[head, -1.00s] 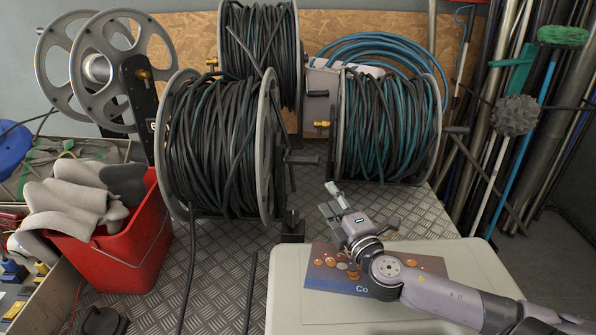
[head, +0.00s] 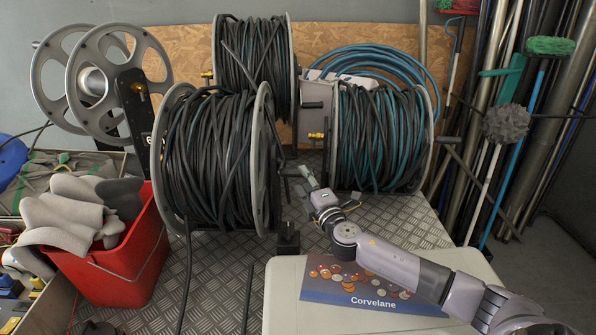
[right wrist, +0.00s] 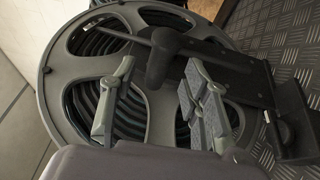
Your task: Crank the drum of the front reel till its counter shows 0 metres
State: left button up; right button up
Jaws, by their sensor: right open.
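The front reel (head: 210,160) stands on the checkered metal deck, its drum wound full of black hose between grey flanges. Its near flange fills much of the right wrist view (right wrist: 68,105). A dark crank handle (right wrist: 163,58) projects toward the camera there. My right gripper (head: 307,183) is beside the reel's right flange, at the crank side. In the right wrist view its fingers are spread apart, with the handle appearing between and beyond the fingertips; I cannot tell whether they touch it. No counter reading is legible. My left gripper is out of view.
Two more hose reels stand behind (head: 257,70) and at right (head: 380,135). A red bucket (head: 125,265) with grey cloths sits left. A pale case lid (head: 282,305) bearing a Corvelane booklet (head: 365,290) lies under my right arm. Poles and brushes lean at far right.

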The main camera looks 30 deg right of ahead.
aim_at(300, 176)
jog(key=shift+x, duration=2.4)
jog(key=shift+c, duration=0.3)
grip_shut()
